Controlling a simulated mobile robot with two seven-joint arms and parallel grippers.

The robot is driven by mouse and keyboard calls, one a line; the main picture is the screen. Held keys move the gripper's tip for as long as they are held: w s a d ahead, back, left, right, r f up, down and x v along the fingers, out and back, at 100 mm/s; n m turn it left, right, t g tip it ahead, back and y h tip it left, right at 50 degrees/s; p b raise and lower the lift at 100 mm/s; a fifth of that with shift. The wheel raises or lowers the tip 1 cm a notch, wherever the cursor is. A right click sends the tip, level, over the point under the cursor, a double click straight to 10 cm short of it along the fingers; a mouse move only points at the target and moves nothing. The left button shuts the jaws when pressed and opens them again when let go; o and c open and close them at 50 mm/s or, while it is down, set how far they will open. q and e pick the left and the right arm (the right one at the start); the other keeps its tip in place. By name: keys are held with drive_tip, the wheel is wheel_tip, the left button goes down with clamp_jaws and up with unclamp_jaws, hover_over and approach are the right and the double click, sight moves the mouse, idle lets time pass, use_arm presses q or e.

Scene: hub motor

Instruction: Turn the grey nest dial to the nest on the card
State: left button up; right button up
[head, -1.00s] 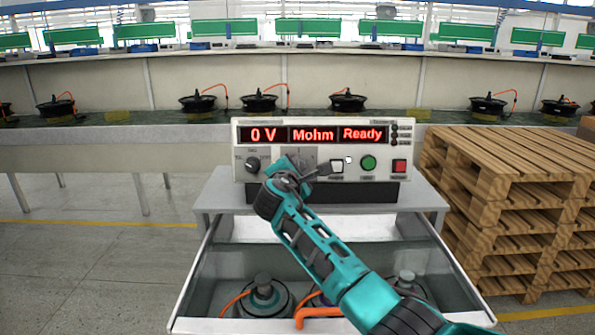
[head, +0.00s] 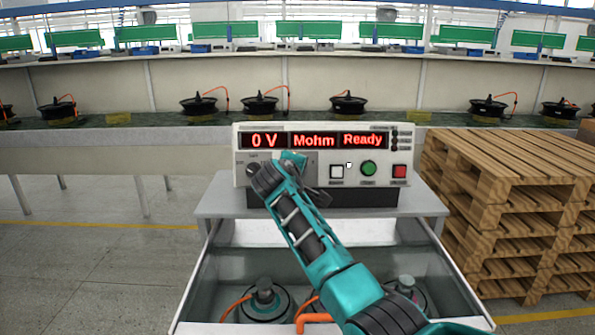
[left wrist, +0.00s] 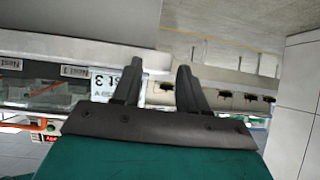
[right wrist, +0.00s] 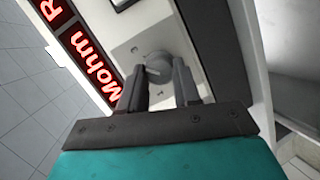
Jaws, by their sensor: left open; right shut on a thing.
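The grey nest dial (right wrist: 158,66) shows in the right wrist view on the light front panel of the tester (head: 240,150). My right gripper (right wrist: 159,82) is shut on the dial, one finger on each side. In the head view my right gripper (head: 293,160) covers the dial, so its pointer setting cannot be read there. My left gripper (left wrist: 158,80) is open and empty, away from the tester. A white card (left wrist: 131,82) shows in the left wrist view, upside down and partly hidden by a finger; its visible text seems to end in "st 3".
The tester display reads "0 V", "Mohm", "Ready". A black knob, white button (head: 337,172), green button (head: 368,168) and red button (head: 399,172) flank the dial. Wooden pallets (head: 510,200) stand at the right.

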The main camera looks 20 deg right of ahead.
drive_tip(key=shift+m+y, duration=0.4)
drive_tip(key=shift+m, duration=1)
drive_tip(key=o, duration=1.1)
drive_tip(key=shift+r, duration=0.1)
drive_tip(key=shift+c, duration=0.2)
drive_tip(key=shift+s, duration=0.1)
drive_tip(key=v, duration=1.2)
drive_tip(key=shift+s+a+r, duration=0.2)
drive_tip(key=shift+s+r, duration=0.05)
drive_tip(key=shift+r, duration=0.05)
